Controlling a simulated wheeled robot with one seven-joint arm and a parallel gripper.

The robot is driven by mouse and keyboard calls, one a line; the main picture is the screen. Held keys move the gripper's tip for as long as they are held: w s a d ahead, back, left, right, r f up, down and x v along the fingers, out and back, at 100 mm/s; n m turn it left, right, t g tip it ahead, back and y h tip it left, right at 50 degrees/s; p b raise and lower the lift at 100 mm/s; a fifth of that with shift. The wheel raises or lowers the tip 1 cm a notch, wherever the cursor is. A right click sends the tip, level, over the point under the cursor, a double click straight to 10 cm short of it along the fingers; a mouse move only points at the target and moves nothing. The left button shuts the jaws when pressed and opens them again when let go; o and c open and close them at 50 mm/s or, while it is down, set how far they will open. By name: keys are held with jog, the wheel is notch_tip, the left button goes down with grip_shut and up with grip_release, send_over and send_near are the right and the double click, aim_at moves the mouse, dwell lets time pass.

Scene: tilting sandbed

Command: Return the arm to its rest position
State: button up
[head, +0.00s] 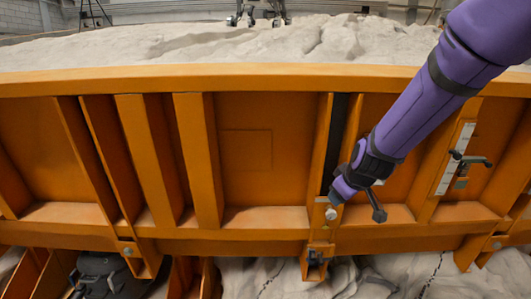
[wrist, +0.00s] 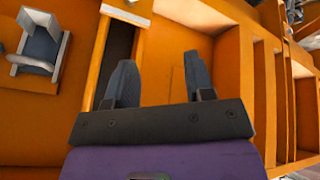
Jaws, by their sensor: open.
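My purple arm reaches in from the upper right of the head view, and its end (head: 352,182) is in front of the orange side wall of the sandbed (head: 245,150). In the wrist view my gripper (wrist: 160,80) is open, its two dark fingers apart with nothing between them. The fingers point toward the orange wall (wrist: 165,40), near a dark vertical slot (wrist: 114,55). I cannot tell whether they touch it. In the head view the fingers are hard to make out.
A pale strip with a dark handle (head: 467,160) is on the wall at the right. A grey bracket (wrist: 38,45) shows in the wrist view. Orange ribs (head: 150,150) stick out along the wall. Pale sand (head: 200,42) lies above the rim. A dark object (head: 105,275) sits below left.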

jog(key=s+d+r+m+g+y, duration=0.1)
jog(key=s+d+r+m, duration=0.3)
jog(key=s+r, duration=1)
jog(key=s+d+m+h, duration=0.1)
jog(key=s+d, duration=0.2)
jog(key=s, duration=0.6)
jog(key=s+d+m+g+h, duration=0.1)
jog(key=s+d+m, duration=0.1)
jog(key=s, duration=0.7)
jog(key=shift+d+r, duration=0.4)
jog(key=shift+d, duration=0.1)
